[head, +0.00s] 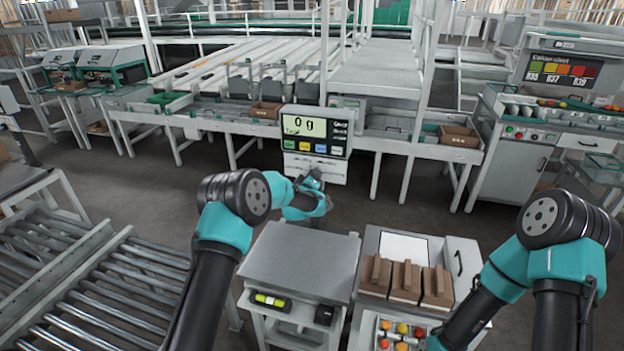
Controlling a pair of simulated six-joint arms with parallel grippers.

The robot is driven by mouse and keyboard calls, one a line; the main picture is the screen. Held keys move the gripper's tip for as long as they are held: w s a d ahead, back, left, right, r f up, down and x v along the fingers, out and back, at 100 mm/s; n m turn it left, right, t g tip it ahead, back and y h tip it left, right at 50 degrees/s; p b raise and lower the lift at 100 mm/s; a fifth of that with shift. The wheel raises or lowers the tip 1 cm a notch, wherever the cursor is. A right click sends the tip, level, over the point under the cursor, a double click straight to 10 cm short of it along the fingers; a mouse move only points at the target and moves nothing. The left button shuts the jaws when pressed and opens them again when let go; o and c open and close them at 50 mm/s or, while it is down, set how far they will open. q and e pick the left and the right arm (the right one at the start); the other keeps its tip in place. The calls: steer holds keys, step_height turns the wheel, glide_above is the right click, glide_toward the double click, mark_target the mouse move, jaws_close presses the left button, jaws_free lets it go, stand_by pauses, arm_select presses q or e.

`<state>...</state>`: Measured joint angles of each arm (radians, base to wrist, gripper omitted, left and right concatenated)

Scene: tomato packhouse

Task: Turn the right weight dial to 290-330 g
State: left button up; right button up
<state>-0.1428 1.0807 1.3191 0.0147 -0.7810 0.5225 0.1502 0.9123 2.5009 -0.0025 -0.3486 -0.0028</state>
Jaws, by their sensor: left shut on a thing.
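The scale's display (304,127) stands at the centre of the head view and reads 0 g. A pale panel (330,168) sits just below it. My left gripper (316,181) is at the lower front of this panel, shut on what seems to be the right weight dial. The gripper covers the dial, so its pointer and setting cannot be read. My right arm comes in at the lower right; its gripper is out of the picture.
Roller conveyors (110,285) fill the lower left. A colour-chart station (558,70) is at the far right.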

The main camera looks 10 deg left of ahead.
stand_by(0.3)
arm_select(q)
steer(key=o, duration=0.9)
steer(key=shift+s, duration=0.15)
steer(key=s, duration=0.5)
steer(key=s+a, duration=0.1)
steer(key=s, duration=0.5)
steer(key=s+a, duration=0.1)
steer(key=s, duration=0.5)
steer(key=shift+a, duration=0.2)
